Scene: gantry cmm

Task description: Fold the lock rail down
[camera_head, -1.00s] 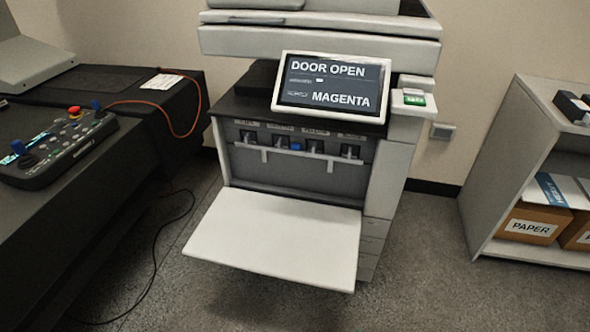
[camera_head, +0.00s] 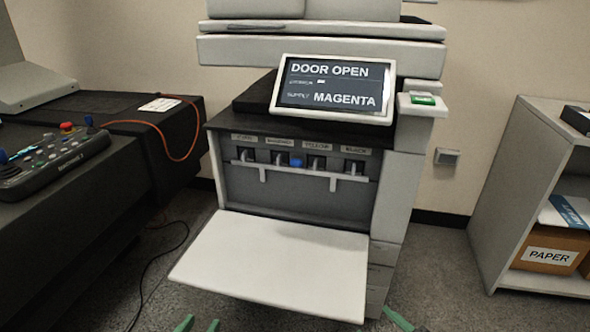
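The lock rail (camera_head: 335,176) is a thin pale bar running across the fronts of the toner cartridges inside the open printer (camera_head: 420,150). It sits raised, with two short pale tabs hanging from it. A blue piece (camera_head: 296,162) shows at its middle. The front door (camera_head: 270,264) is folded down flat below the bay. One green fingertip of my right gripper (camera_head: 398,319) shows at the bottom, right of the door; the rest is out of frame.
The printer screen (camera_head: 331,85) reads DOOR OPEN and MAGENTA. A dark bench (camera_head: 130,140) with a control box (camera_head: 60,155) and an orange cable stands at the left. A shelf (camera_head: 505,190) with a PAPER box (camera_head: 548,254) stands at the right. Floor is open on both sides of the printer.

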